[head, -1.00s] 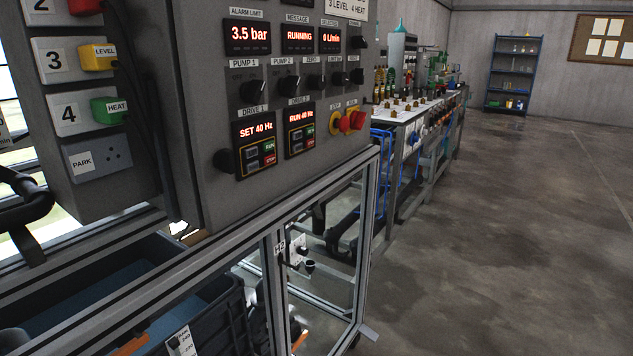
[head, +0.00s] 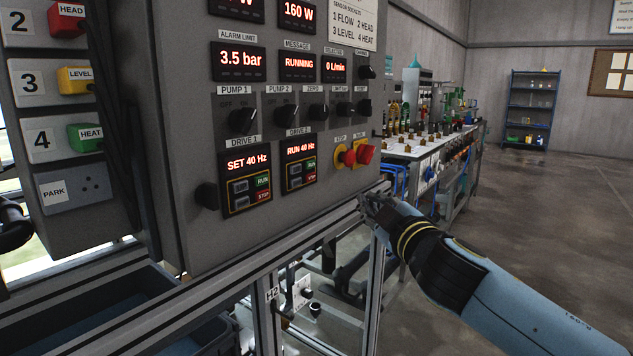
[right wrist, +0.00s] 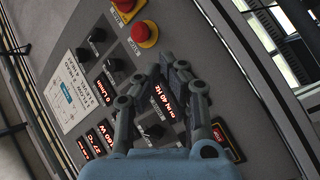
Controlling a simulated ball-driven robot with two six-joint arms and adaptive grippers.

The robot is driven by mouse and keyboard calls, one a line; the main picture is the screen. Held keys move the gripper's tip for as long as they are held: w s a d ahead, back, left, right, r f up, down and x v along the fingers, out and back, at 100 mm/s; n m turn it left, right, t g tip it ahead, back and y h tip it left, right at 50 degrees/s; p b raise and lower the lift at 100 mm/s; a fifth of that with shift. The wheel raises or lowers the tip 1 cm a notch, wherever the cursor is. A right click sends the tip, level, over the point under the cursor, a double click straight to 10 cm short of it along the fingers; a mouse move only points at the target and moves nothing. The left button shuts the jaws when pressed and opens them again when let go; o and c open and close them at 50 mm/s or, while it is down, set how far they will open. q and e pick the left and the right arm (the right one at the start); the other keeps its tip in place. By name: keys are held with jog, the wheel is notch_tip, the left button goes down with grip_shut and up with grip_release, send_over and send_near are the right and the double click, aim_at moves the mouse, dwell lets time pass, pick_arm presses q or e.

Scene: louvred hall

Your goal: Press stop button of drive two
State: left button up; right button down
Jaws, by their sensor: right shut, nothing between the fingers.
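The drive two unit (head: 300,166) is a dark panel on the grey cabinet front. Its display reads RUN 40 Hz. My right gripper (head: 368,203) is shut and empty, to the right of and below the stop button in the head view, near the cabinet's lower right corner. In the right wrist view, the gripper's fingers (right wrist: 167,72) lie in front of the panel and hide part of it, beside a lit 40 Hz display (right wrist: 163,98). I cannot make out the stop button there.
The drive one unit (head: 247,182), with its own buttons, is left of drive two. A red emergency knob (head: 365,154) and a red knob on yellow stand to the right. Selector knobs (head: 286,117) protrude above. An aluminium frame (head: 150,300) runs below. Open floor lies right.

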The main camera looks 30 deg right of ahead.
aim_at(310, 177)
jog(key=shift+w+d+r, duration=0.1)
jog(key=shift+w+r, duration=0.25)
jog(key=shift+r, duration=0.4)
jog(key=w+a, duration=0.3)
jog(key=w, duration=0.5)
jog(key=shift+a+p, duration=0.2)
jog(key=shift+p, duration=0.25)
jog(key=shift+w, duration=0.2)
dwell(0.7)
jog(key=shift+w+a, duration=0.15)
jog(key=shift+w, duration=0.1)
